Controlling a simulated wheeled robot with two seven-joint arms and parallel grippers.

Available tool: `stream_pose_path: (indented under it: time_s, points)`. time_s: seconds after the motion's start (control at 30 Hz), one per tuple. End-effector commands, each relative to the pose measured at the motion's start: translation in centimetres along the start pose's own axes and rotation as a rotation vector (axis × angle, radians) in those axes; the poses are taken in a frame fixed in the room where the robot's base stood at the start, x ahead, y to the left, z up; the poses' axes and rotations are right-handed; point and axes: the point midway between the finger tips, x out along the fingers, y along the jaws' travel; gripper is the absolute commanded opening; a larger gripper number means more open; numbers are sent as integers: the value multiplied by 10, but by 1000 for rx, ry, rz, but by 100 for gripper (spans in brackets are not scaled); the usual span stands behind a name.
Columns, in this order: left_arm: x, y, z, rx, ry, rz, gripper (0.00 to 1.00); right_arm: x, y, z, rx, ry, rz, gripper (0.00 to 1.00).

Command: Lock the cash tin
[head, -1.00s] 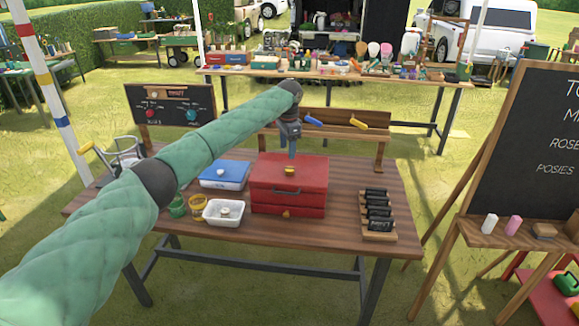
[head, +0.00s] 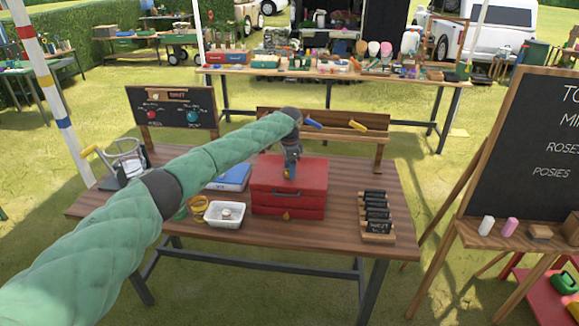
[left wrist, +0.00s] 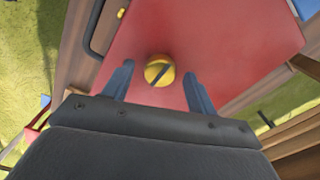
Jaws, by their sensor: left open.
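The red cash tin (head: 272,202) stands closed on the wooden table, with a dark handle on its front. In the left wrist view, its red lid (left wrist: 215,50) fills the middle. A round yellow knob with a dark slot (left wrist: 159,71) sits on the lid. My left gripper (head: 289,178) points down over the lid; in the left wrist view its two blue fingers (left wrist: 159,88) are apart, on either side of the knob and not visibly touching it. A small yellow piece (head: 286,215) shows low on the tin's front. My right gripper is not in view.
A blue box (head: 233,177), a white tub (head: 224,214) and a yellow jar (head: 198,207) stand left of the tin. A rack of black labels (head: 376,214) stands to the right. A wooden rail with coloured handles (head: 330,122) is behind.

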Motion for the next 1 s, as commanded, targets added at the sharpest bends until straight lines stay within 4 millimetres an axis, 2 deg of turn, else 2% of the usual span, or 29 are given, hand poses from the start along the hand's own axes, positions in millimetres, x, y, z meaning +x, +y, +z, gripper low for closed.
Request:
stream_pose_path:
  time_s: [0.37,0.47,0.6,1.0]
  points:
    - [6,0,0,0,1,-1,58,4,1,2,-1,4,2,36]
    - [6,0,0,0,1,-1,42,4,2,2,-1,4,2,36]
    - [5,0,0,0,1,-1,14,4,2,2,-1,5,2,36]
    - [4,0,0,-64,1,0,13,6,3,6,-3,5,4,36]
